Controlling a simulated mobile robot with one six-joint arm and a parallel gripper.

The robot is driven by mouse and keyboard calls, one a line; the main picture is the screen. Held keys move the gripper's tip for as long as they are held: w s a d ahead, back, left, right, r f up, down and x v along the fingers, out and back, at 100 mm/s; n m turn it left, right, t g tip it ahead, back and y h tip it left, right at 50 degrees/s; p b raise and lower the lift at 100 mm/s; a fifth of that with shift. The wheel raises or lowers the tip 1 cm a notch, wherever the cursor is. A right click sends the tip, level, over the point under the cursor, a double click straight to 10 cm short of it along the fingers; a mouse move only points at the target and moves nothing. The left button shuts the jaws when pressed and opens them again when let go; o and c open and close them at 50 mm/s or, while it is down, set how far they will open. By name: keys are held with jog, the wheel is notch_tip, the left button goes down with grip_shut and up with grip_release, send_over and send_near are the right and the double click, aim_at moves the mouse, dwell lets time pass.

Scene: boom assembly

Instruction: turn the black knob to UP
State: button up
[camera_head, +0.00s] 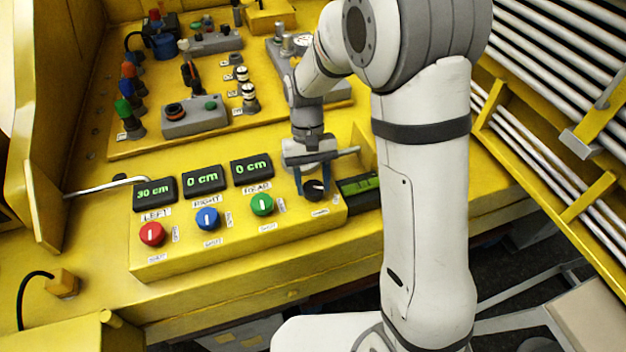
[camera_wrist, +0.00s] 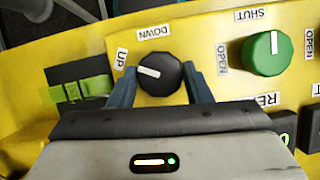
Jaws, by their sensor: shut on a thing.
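The black knob (camera_head: 313,191) sits at the right end of the yellow control box. It also shows in the wrist view (camera_wrist: 160,75), where its white pointer line points left and slightly up, toward the UP label (camera_wrist: 122,59). The DOWN label (camera_wrist: 155,32) lies above the knob in that view. My gripper (camera_head: 312,184) reaches down from above, with its blue fingers on either side of the knob. In the wrist view my gripper (camera_wrist: 161,87) is shut on the knob, one finger at each side.
Green (camera_head: 262,205), blue (camera_head: 207,219) and red (camera_head: 152,234) knobs stand in a row left of it. Displays behind them read 30 cm (camera_head: 155,192), 0 cm (camera_head: 204,179) and 0 cm (camera_head: 252,169).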

jog(key=o, duration=1)
jog(key=shift+b+v, duration=0.55)
jog(key=shift+v, duration=3.35)
jog(key=s+d+r+t, duration=0.2)
jog(key=s+d, duration=0.2)
jog(key=s, duration=0.1)
jog(key=s+d+r+m+t, duration=0.1)
jog(key=s+d+r+t, duration=0.1)
jog(key=s, duration=0.4)
jog(key=s+d+r+m+t, duration=0.1)
jog(key=s+d+r+t, duration=0.1)
jog(key=s+d, duration=0.3)
jog(key=shift+s+d+t+y, duration=0.25)
jog(key=shift+d+t+y, duration=0.15)
jog(key=shift+d+t, duration=0.6)
